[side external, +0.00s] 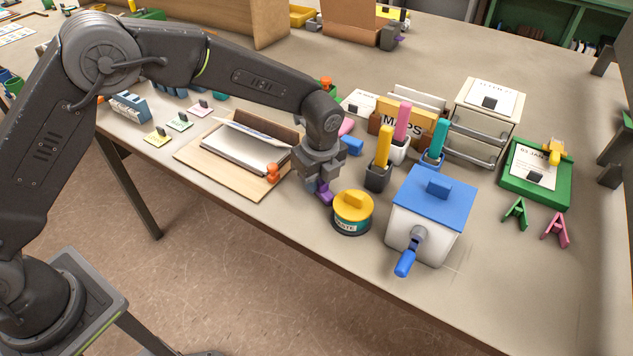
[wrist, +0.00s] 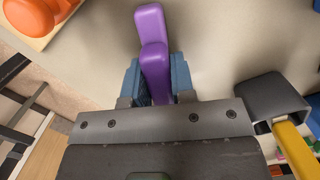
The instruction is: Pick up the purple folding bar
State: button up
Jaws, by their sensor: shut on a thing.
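The purple folding bar (wrist: 150,30) shows between the blue-grey fingertips of my gripper (wrist: 157,80) in the wrist view, with one end sticking out past them. In the side view the purple folding bar (side external: 325,196) shows at the tip of my gripper (side external: 317,186), near the table's front edge and just left of the yellow-lidded paste jar. My gripper is shut on the bar. I cannot tell whether the bar still touches the table.
The paste jar (side external: 352,212) stands close on the right, with a white box with blue lid and crank (side external: 425,225) beyond it. A dark cup with a yellow stick (side external: 378,176) stands behind. A wooden board (side external: 196,155) with an orange knob (side external: 273,174) lies left.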

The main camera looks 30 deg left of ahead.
grip_shut()
jog(key=shift+r, duration=0.1)
jog(key=shift+r, duration=0.4)
jog(key=r, duration=0.3)
jog(key=shift+a+r, duration=0.35)
jog(key=s+a+r, duration=0.1)
jog(key=a+r, duration=0.5)
jog(key=a, duration=0.5)
jog(key=shift+s+r, duration=0.2)
jog(key=shift+s, duration=0.1)
